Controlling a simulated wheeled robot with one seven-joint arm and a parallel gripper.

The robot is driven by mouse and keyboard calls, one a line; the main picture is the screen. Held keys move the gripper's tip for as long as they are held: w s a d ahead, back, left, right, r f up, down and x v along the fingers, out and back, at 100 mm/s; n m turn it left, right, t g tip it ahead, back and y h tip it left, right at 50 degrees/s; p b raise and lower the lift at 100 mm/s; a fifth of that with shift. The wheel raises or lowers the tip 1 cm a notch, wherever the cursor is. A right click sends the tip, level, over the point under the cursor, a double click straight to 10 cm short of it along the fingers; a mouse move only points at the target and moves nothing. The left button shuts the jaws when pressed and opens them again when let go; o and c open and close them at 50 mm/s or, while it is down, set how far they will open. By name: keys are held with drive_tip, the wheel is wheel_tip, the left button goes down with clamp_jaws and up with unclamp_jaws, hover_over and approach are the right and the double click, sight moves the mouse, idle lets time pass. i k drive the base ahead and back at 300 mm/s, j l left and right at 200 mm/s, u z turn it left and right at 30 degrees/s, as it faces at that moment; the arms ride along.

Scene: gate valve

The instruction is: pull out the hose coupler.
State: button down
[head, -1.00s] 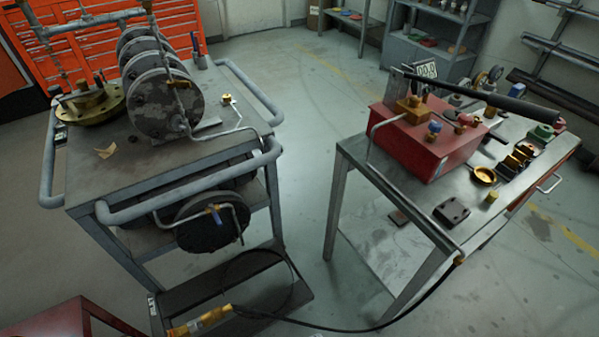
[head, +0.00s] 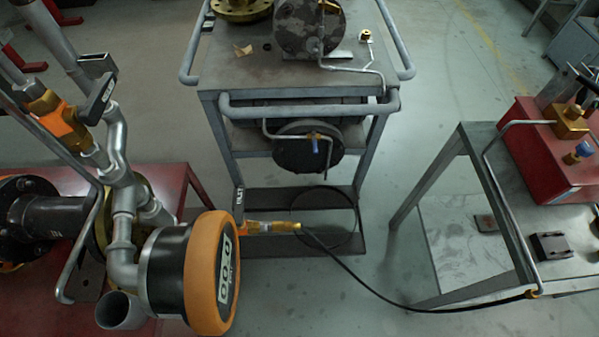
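The hose coupler (head: 285,227) is a small brass fitting in the lower middle of the head view. It lies roughly level, in line with an orange valve body (head: 255,227) that has an upright black, labelled handle (head: 239,205). A black hose (head: 385,296) leaves its right end and sags to a brass fitting (head: 531,294) at the right bench. The coupler appears joined to the hose and valve body; the seam is too small to read. The left end of this joint is hidden behind a large orange-rimmed gauge (head: 207,272). My gripper is not in view.
Grey pipes (head: 122,190) and the gauge stand in front of a red table (head: 172,187) at left. A grey cart (head: 290,97) stands behind the coupler. A metal bench (head: 462,235) with a red box (head: 545,155) is at right.

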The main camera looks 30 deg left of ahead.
sight(278, 226)
drive_tip(key=i+l, duration=0.15)
drive_tip(key=l, duration=0.2)
drive_tip(key=i+l+u, duration=0.15)
drive_tip(key=l, duration=0.15)
drive_tip(key=i+l, duration=0.1)
drive_tip(key=l, duration=0.25)
drive_tip(key=u, duration=1.4)
